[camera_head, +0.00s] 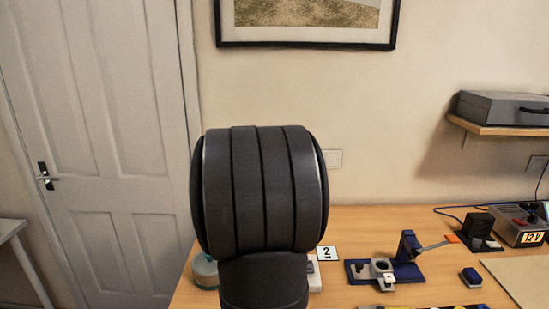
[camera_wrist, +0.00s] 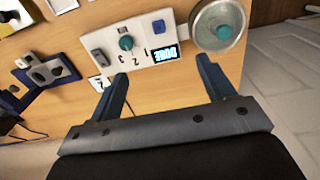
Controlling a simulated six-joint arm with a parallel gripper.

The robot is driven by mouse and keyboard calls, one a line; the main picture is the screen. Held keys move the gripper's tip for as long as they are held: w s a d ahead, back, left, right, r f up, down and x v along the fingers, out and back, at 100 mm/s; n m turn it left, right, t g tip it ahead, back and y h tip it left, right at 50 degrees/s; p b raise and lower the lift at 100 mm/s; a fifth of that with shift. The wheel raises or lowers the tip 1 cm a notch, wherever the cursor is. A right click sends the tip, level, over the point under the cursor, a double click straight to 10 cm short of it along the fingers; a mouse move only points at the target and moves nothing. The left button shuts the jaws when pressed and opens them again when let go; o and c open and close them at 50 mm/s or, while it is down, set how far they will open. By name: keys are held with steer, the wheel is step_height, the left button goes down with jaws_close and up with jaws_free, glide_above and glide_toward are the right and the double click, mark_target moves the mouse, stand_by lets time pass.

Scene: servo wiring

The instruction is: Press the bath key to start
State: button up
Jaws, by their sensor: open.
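A white control panel (camera_wrist: 128,48) lies on the table in the wrist view. It carries a teal knob (camera_wrist: 126,43) with numbers beside it, a small blue square key (camera_wrist: 158,27), a grey switch (camera_wrist: 99,55) and a lit display (camera_wrist: 166,53) that seems to read DONE. The round bath (camera_wrist: 215,22) with a teal knob on its lid stands right of the panel. My gripper (camera_wrist: 162,68) is open and empty, its two fingers apart on the near side of the panel. In the head view my arm hides most of the panel; the bath's edge (camera_head: 204,272) shows.
A blue fixture with a lever (camera_head: 405,258), a small blue block (camera_head: 470,277) and a 12 V supply (camera_head: 522,228) stand to the right on the wooden table (camera_head: 375,222). A card marked 2 (camera_head: 327,254) is near the panel. A shelf (camera_head: 500,128) juts from the wall.

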jaws_close()
stand_by(1.4)
